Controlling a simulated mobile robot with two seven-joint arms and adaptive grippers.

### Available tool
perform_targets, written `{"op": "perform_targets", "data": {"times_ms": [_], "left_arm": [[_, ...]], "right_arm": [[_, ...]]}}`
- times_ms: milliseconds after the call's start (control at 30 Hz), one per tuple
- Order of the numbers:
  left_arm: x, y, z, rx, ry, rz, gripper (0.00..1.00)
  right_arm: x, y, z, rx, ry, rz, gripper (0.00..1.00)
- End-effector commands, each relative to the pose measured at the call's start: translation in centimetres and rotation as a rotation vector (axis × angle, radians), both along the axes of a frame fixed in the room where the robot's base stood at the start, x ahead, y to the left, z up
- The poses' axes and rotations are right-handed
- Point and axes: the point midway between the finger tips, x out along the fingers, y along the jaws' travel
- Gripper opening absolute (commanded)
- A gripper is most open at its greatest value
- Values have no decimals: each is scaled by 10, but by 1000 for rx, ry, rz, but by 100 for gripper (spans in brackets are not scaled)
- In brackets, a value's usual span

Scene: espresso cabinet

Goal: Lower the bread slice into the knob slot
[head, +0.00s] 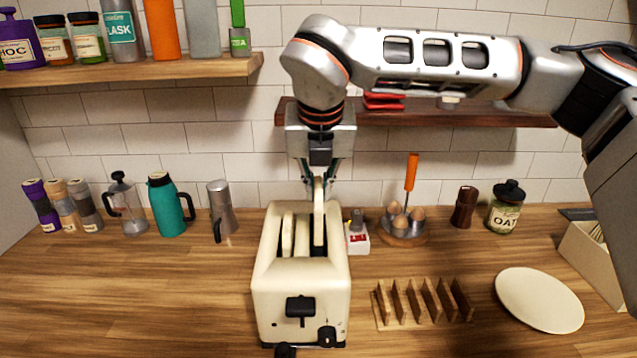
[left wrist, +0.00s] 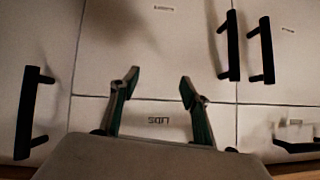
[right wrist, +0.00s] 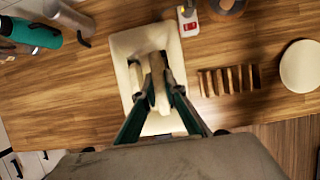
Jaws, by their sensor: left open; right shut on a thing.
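The cream toaster (head: 300,285) stands on the wooden counter, with two slots running front to back on top. A pale bread slice (head: 287,235) stands in the left slot. My right gripper (head: 319,178) points down above the toaster, shut on another bread slice (head: 319,210). That slice is upright, in line with the right slot; how deep its lower edge sits is hard to tell. A black lever (head: 300,308) and a knob (head: 327,336) are on the toaster's front. The right wrist view shows the toaster (right wrist: 123,48) below my fingers. My left gripper (left wrist: 157,82) is open and empty before cabinet fronts.
A toast rack (head: 420,305) and a white plate (head: 540,299) lie right of the toaster. A wall shelf (head: 460,117) is behind my right arm.

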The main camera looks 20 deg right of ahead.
Motion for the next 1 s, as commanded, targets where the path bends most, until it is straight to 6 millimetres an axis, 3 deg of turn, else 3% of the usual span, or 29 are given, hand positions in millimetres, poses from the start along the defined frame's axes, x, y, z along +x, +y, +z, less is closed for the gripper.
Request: {"op": "perform_targets", "data": {"times_ms": [267,733,1000], "left_arm": [[12,-19,5,-26,-55,-34,46],[6,-15,-36,-17,-28,-29,46],[3,-15,-46,-19,-21,-27,46]], "right_arm": [[0,0,-24,0,1,0,0],[0,0,-57,0,1,0,0],[0,0,-67,0,1,0,0]]}}
